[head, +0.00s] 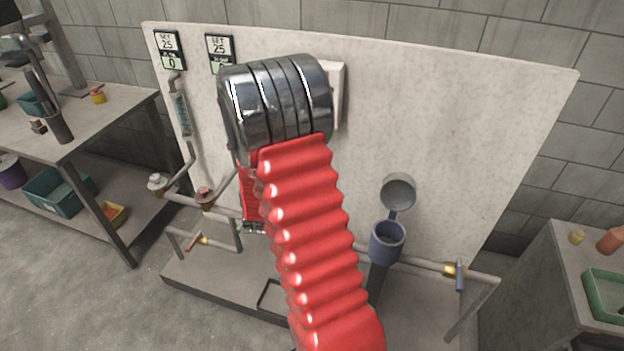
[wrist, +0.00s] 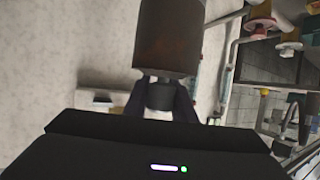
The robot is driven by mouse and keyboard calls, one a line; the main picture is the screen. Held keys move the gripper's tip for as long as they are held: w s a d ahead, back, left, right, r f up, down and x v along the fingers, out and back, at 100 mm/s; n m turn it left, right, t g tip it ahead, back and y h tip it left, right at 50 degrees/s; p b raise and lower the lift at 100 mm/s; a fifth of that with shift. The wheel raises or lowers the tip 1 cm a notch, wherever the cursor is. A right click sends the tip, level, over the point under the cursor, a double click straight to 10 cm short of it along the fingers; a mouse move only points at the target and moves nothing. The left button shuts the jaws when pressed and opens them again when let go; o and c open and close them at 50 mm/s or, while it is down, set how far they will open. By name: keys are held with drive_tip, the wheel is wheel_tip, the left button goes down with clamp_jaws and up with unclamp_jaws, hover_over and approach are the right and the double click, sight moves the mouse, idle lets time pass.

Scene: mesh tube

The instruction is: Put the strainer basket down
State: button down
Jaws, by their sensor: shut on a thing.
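The strainer basket (wrist: 172,38) is a brown, rusty-looking cylinder with a dark grey stub at its near end. In the wrist view my gripper (wrist: 160,97) is shut on that stub, and the basket sticks out beyond the fingers. The basket's far end is cut off by the top edge of the picture. In the head view my red arm hides both gripper and basket. A blue cup-shaped housing (head: 387,243) stands open on the pipe right of my arm, with its round grey lid (head: 398,191) swung up behind it.
A pale back panel (head: 460,130) stands behind the pipework. A blue-handled valve (head: 459,274) is at the right. A black-edged tray (head: 270,297) lies on the plinth, partly hidden by my arm. A workbench (head: 105,115) is at left, a side table with a green tray (head: 606,296) at right.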

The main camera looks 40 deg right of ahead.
drive_tip(key=w+a+n+t+y, duration=0.1)
drive_tip(key=w+a+n+y, duration=0.1)
drive_tip(key=a, duration=0.7)
drive_tip(key=w+a+n+t+y, duration=0.1)
drive_tip(key=w+a+n+y, duration=0.2)
drive_tip(key=a, duration=0.7)
drive_tip(key=w+a+n+t+y, duration=0.1)
drive_tip(key=w+a+n+y, duration=0.1)
drive_tip(key=a, duration=0.8)
drive_tip(key=shift+w+r+n+y, duration=0.3)
drive_tip(key=shift+r+n+y, duration=0.25)
drive_tip(key=shift+y, duration=0.45)
drive_tip(key=shift+s+f, duration=0.1)
